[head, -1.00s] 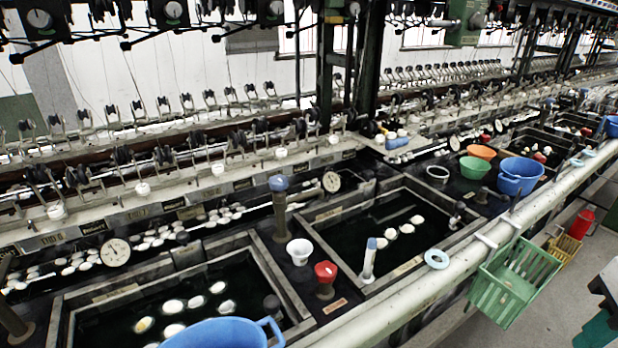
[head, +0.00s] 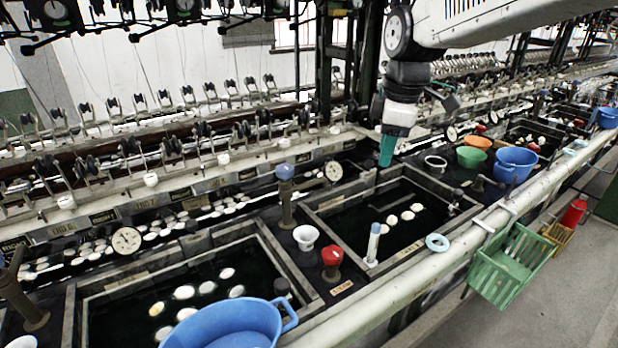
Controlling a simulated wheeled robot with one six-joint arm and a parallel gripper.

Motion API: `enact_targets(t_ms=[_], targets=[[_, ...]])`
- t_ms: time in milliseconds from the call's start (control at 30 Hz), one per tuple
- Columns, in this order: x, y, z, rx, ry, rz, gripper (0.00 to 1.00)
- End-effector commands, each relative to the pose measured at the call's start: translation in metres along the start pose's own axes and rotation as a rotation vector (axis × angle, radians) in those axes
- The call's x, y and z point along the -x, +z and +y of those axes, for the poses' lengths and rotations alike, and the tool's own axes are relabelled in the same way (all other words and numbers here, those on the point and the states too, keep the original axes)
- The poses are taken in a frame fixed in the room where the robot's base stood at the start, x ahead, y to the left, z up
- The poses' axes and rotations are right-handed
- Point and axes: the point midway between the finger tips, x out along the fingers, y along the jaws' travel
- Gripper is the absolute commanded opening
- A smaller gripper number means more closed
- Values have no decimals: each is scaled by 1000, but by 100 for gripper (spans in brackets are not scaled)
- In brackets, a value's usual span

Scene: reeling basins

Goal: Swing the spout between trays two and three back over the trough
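A brown spout post with a blue knob (head: 285,172) stands on the dividing strip between the near tray (head: 110,285) and the tray to its right (head: 320,208). A short pipe seems to reach right from below the knob; I cannot tell exactly where its end lies. The trough (head: 150,235), a long channel with white cocoons, runs behind the trays. My gripper (head: 387,152) hangs from the upper right, fingers down, over the back of the right tray, to the right of the post and apart from it. Its teal fingertips look close together; whether they are shut is unclear.
A white cup (head: 306,236) and a red knob (head: 331,258) stand by the post. A blue basin (head: 235,325) covers the near tray's front. A pale blue-topped stick (head: 373,243) stands at the right tray's front. A green crate (head: 508,265) hangs on the front rail.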

Motion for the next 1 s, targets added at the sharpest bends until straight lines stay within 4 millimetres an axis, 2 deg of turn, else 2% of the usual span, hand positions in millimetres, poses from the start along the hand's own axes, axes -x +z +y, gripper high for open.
enact_targets(t_ms=[33,100,200,300,400,567,1000], targets=[[-17,-25,18,112,-7,4,38],[-37,-56,41,271,-3,14,38],[-66,-96,64,469,2,26,38],[-91,-126,78,620,7,35,38],[-107,-146,86,719,13,40,38],[-122,-157,90,781,16,44,38],[-185,-160,89,781,14,43,38]])
